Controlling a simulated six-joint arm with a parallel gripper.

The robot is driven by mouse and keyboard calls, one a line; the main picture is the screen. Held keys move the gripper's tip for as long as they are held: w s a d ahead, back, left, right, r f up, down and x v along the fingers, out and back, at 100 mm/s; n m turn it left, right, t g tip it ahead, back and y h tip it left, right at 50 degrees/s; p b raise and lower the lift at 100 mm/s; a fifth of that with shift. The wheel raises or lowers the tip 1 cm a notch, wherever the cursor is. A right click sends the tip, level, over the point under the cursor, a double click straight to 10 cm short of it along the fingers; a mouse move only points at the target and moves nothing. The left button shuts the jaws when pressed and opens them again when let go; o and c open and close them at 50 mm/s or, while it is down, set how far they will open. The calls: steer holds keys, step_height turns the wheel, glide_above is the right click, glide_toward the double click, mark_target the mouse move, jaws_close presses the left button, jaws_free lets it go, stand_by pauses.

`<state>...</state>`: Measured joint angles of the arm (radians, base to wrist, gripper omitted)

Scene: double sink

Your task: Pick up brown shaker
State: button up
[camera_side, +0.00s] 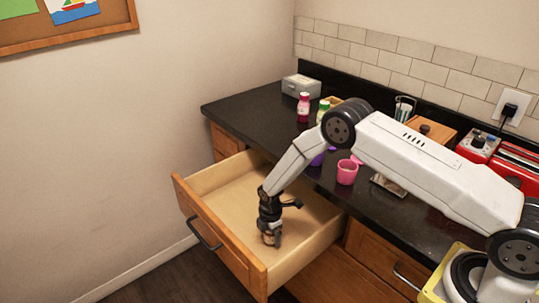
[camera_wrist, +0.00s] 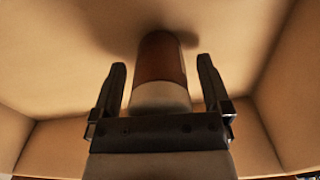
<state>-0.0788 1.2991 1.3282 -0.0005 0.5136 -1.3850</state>
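The brown shaker (camera_wrist: 161,72) has a brown body and a cream-white end. It is in the open wooden drawer (camera_wrist: 50,60), and in the wrist view it lies between the two fingers of my gripper (camera_wrist: 161,75). The fingers are spread, with a visible gap on each side of the shaker. The side view shows my gripper (camera_side: 270,236) pointing down, low inside the drawer (camera_side: 230,185). In that view the gripper largely hides the shaker, and I cannot make out its outline.
Drawer walls surround my gripper; the front panel (camera_side: 218,240) is close by. On the black counter (camera_side: 250,115) stand a pink bottle (camera_side: 303,107), a green-topped bottle (camera_side: 323,109), a pink cup (camera_side: 347,172) and a grey box (camera_side: 307,87). The rest of the drawer looks empty.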

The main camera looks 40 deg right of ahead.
steer(key=c, duration=1.2)
steer(key=shift+r, duration=0.15)
steer(key=shift+r, duration=4.85)
